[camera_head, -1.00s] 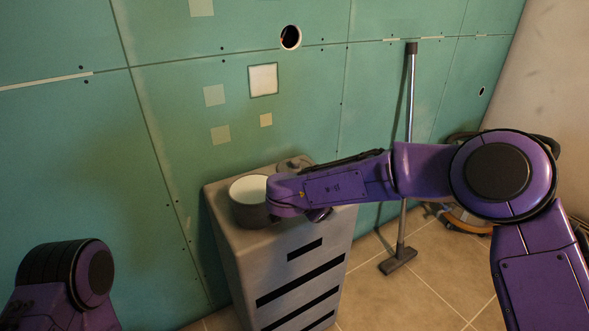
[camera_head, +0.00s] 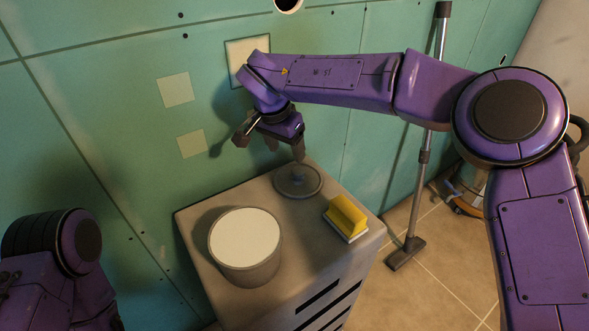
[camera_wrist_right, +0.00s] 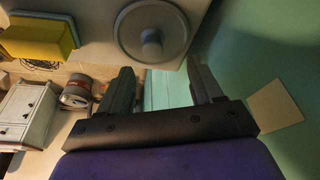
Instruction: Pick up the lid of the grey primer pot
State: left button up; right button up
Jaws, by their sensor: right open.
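The grey primer pot (camera_head: 246,262) stands without its lid on the grey cabinet, its white contents level near the rim. The round grey lid (camera_head: 298,181) with a small knob lies flat on the cabinet top behind and to the right of the pot. It also shows in the right wrist view (camera_wrist_right: 152,42) at the top. My right gripper (camera_head: 272,150) is open and empty, above the lid and a little left of it, close to the wall. Its fingers also show in the right wrist view (camera_wrist_right: 158,82). My left arm shows at lower left, but its gripper is out of view.
A yellow block on a pale base (camera_head: 345,219) sits right of the lid on the cabinet top (camera_head: 300,222). The green plasterboard wall (camera_head: 110,130) rises close behind. A long-handled pole (camera_head: 419,170) leans at the right. In the wrist view a can (camera_wrist_right: 76,92) stands near a white cupboard.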

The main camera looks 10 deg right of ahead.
aim_at(298, 170)
jog(key=shift+s+d+f, duration=0.2)
jog(key=shift+d+f, duration=0.05)
jog(key=shift+f, duration=0.35)
jog(key=shift+s+d+f, duration=0.15)
jog(key=shift+d+f, duration=0.05)
jog(key=shift+f, duration=0.35)
jog(key=x, duration=0.4)
jog(key=d+x, duration=0.1)
jog(key=x, duration=0.1)
jog(key=shift+w, duration=0.25)
jog(key=c, duration=1.1)
